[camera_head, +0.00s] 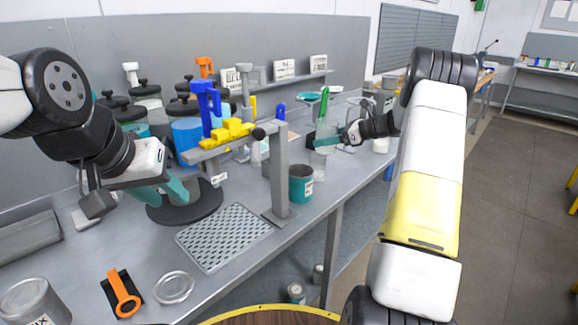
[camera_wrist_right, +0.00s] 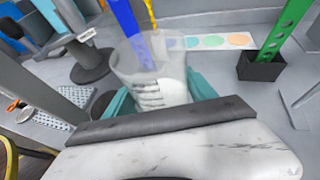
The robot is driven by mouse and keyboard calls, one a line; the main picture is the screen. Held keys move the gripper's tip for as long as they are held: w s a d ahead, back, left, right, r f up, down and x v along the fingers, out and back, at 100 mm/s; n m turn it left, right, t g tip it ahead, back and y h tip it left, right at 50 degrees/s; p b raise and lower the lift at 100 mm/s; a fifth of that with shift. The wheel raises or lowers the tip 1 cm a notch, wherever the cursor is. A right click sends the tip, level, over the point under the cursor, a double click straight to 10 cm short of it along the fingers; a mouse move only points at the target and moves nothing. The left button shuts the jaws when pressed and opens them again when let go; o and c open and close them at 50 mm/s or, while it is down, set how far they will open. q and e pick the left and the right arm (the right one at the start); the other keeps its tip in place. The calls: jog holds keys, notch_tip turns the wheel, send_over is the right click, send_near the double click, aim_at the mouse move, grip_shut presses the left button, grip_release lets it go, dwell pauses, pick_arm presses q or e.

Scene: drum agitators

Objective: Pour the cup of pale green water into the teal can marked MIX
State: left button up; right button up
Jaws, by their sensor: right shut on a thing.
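A teal can (camera_head: 302,184) with a small white label stands on the bench right of the grey post; the label is too small to read. My right gripper (camera_head: 326,142) is shut on a clear cup (camera_wrist_right: 155,82) with dark graduation marks. In the right wrist view the cup sits between the teal fingers and looks whitish inside; the green tint is not clear. The cup is right of and beyond the teal can in the head view, apart from it. My left gripper (camera_head: 165,192) is open and empty over a dark round base (camera_head: 188,206).
A grey post stand (camera_head: 280,180) carries yellow and blue parts beside the teal can. A perforated mat (camera_head: 224,238) lies in front. A silver can (camera_head: 33,303), an orange-handled tool (camera_head: 122,295) and a round lid (camera_head: 174,287) are at front left. A green paddle in a black block (camera_wrist_right: 260,67) stands near the cup.

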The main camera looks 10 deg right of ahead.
aim_at(320, 136)
jog(key=shift+s+a+r, duration=0.1)
jog(key=shift+a+r, duration=0.05)
jog(key=shift+s+a+r+n+t+h, duration=0.3)
jog(key=shift+n+h, duration=0.2)
jog(key=shift+n, duration=0.1)
jog(key=shift+s+a+r+n+t+h, duration=0.2)
jog(key=shift+n+t+h, duration=0.1)
jog(key=shift+n+h, duration=0.25)
jog(key=shift+s+a+f+n+t+h, duration=0.3)
jog(key=shift+a+n+h, duration=0.15)
jog(key=shift+n, duration=0.2)
jog(key=shift+s+a+r+n+h, duration=0.25)
jog(key=shift+a+r+n+h, duration=0.1)
jog(key=shift+r+n, duration=0.1)
jog(key=shift+f+n+t+h, duration=0.2)
jog(key=shift+n+t+h, duration=0.2)
jog(key=shift+t, duration=0.2)
jog(key=shift+f+n+t+h, duration=0.5)
jog(key=shift+n+t+h, duration=0.25)
jog(key=shift+n, duration=0.4)
jog(key=shift+s+r+n+t, duration=0.1)
jog(key=shift+r+n+t, duration=0.25)
jog(key=shift+r+n, duration=0.2)
dwell(0.6)
